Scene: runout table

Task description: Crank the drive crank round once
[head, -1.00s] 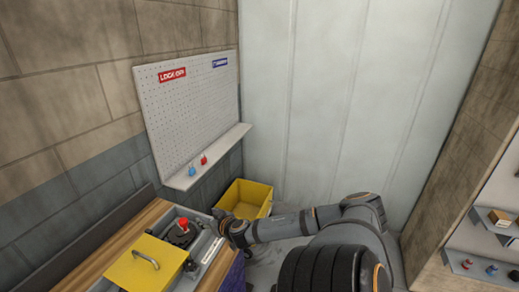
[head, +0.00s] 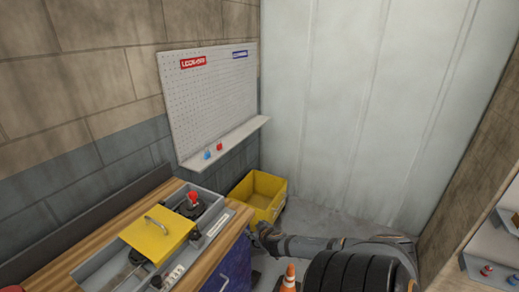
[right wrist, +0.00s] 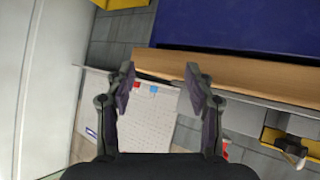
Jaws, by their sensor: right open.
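The drive crank, dark with a red knob (head: 193,197), sits in the grey panel at the far end of the workbench. A small red part, perhaps the same knob, shows at the lower right in the right wrist view (right wrist: 225,151). My right gripper (head: 262,234) is off the bench's right edge, to the right of and apart from the crank. In the right wrist view its two fingers (right wrist: 160,78) are spread with nothing between them. My left gripper is not in view.
A yellow cover with a handle (head: 157,242) lies on the panel nearer me. A yellow bin (head: 262,197) stands on the floor beyond the bench. A pegboard (head: 212,100) with a shelf hangs on the wall. An orange cone (head: 289,279) stands right of the blue cabinet (head: 236,269).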

